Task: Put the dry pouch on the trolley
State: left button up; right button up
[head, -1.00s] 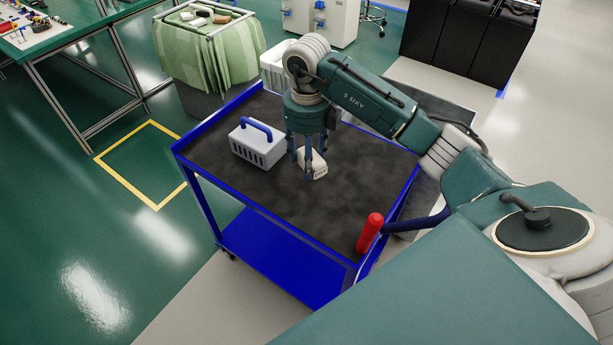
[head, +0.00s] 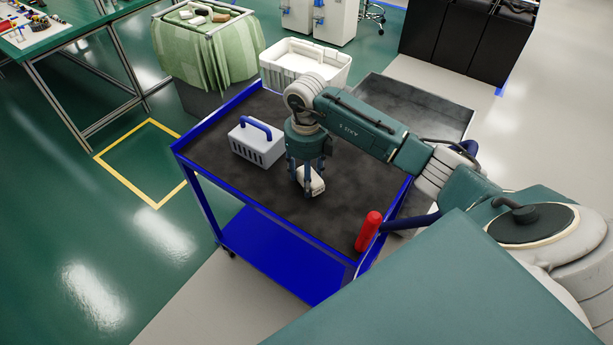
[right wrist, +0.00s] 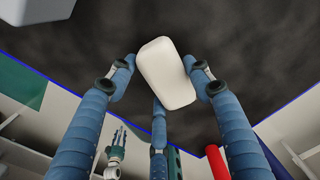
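In the right wrist view, the pouch (right wrist: 166,75) lies between the blue fingertips (right wrist: 160,72). Whether it touches the surface is unclear. The trolley (head: 265,205) is blue with a dark top. My left gripper is outside the head view; a small distant gripper in the right wrist view (right wrist: 118,138) appears to be it, its opening unclear.
A grey box with a blue handle (head: 257,144) stands on the trolley, left of my right gripper. A red cylinder (head: 368,231) is at its near right corner. A white crate (head: 330,67) and a dark-topped surface (head: 430,95) are behind. The trolley's front middle is clear.

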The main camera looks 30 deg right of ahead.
jog(key=o, duration=0.3)
jog(key=shift+o, duration=0.2)
jog(key=shift+r, duration=0.45)
notch_tip(320, 180, up, 11)
jog(key=b, duration=0.1)
jog(key=shift+r+b, duration=0.2)
jog(key=shift+b, duration=0.1)
jog(key=shift+f, duration=0.1)
